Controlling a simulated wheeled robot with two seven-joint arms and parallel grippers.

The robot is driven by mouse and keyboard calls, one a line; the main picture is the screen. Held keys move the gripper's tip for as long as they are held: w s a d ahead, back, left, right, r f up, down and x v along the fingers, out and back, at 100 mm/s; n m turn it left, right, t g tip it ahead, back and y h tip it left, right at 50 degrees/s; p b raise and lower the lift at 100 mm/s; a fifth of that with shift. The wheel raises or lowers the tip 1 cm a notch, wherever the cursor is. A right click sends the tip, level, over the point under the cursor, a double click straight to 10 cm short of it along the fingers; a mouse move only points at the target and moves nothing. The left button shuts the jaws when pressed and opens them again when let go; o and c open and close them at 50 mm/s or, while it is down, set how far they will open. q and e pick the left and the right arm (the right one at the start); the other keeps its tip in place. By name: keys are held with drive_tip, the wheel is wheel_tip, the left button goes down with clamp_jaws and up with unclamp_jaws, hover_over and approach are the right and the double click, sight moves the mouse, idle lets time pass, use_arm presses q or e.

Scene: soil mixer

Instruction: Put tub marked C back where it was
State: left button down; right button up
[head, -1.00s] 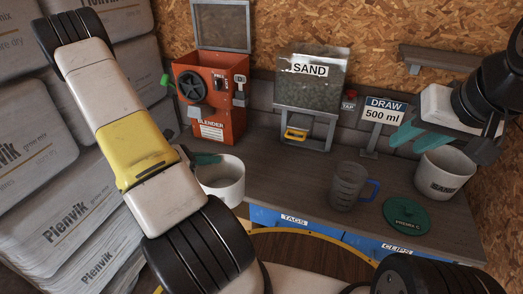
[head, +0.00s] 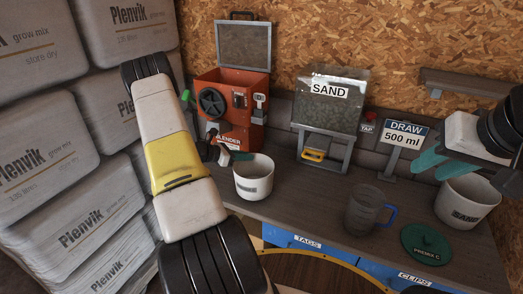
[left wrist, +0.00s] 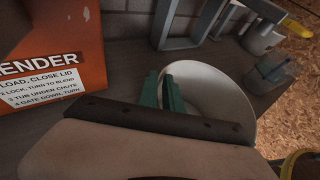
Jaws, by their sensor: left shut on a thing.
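A white tub (head: 253,180) with a dark label too small to read is at the front right of the orange blender. My left gripper (head: 238,156) is shut on its rim at the back left. In the left wrist view the green fingers (left wrist: 162,90) pinch the wall of the tub (left wrist: 225,85), and its inside looks empty. I cannot tell whether the tub touches the bench.
The blender (head: 220,135) has its lid raised. The sand hopper (head: 330,105), a red tap (head: 367,125) and a DRAW 500 ml sign (head: 404,133) stand along the back. A clear jug (head: 363,212) with a blue handle stands right of centre. Stacked bags (head: 50,150) fill the left.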

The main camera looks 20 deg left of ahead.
use_arm(q)
drive_tip(key=shift+f, duration=0.9)
drive_tip(key=c, duration=1.5)
unclamp_jaws()
drive_tip(key=shift+f, duration=0.1)
